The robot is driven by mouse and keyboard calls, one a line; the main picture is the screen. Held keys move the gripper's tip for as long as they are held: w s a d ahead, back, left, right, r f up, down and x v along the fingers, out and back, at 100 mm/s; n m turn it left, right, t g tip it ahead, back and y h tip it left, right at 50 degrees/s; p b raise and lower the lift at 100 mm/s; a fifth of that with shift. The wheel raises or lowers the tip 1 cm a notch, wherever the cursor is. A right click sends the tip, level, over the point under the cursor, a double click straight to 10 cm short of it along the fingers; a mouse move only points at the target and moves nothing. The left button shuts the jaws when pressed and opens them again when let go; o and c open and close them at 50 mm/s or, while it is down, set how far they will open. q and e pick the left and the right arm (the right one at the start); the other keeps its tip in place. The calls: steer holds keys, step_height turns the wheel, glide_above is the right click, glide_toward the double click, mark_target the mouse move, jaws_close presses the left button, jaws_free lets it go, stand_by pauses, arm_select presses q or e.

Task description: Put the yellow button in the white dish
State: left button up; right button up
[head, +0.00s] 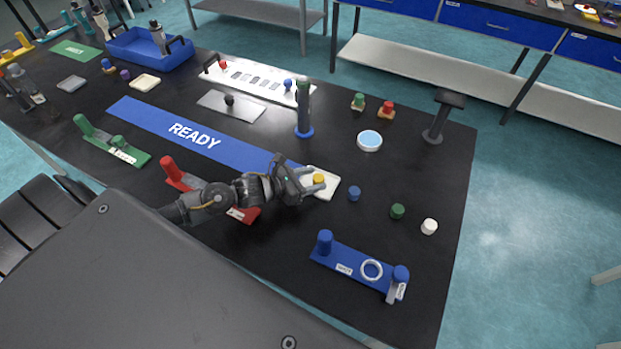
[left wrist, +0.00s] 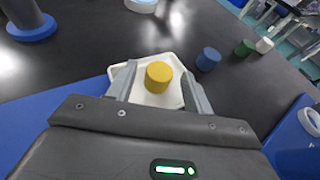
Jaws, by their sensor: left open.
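The yellow button (head: 319,179) is a short cylinder resting upright in the white dish (head: 332,190), a shallow square dish on the black table. In the left wrist view the yellow button (left wrist: 158,76) sits inside the rim of the white dish (left wrist: 168,58). My left gripper (head: 312,181) is open over the dish, with one finger on each side of the button. In the left wrist view gaps show between the fingers (left wrist: 159,75) and the button. My right gripper is not in view.
A blue button (head: 354,193), a green button (head: 397,211) and a white button (head: 429,226) stand to the right. A blue fixture (head: 345,262) lies in front. The blue READY strip (head: 205,137) ends near the dish.

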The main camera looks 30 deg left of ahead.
arm_select(q)
steer(key=shift+r, duration=0.15)
steer(key=shift+s+a, duration=0.2)
steer(key=shift+s, duration=0.05)
steer(key=b+v, duration=0.2)
steer(key=v, duration=0.7)
steer(key=shift+s+a+r, duration=0.1)
steer(key=shift+s+a, duration=0.05)
steer(key=shift+s, duration=0.1)
steer(key=shift+v, duration=0.9)
steer(key=shift+r, duration=0.15)
steer(key=shift+w, duration=0.1)
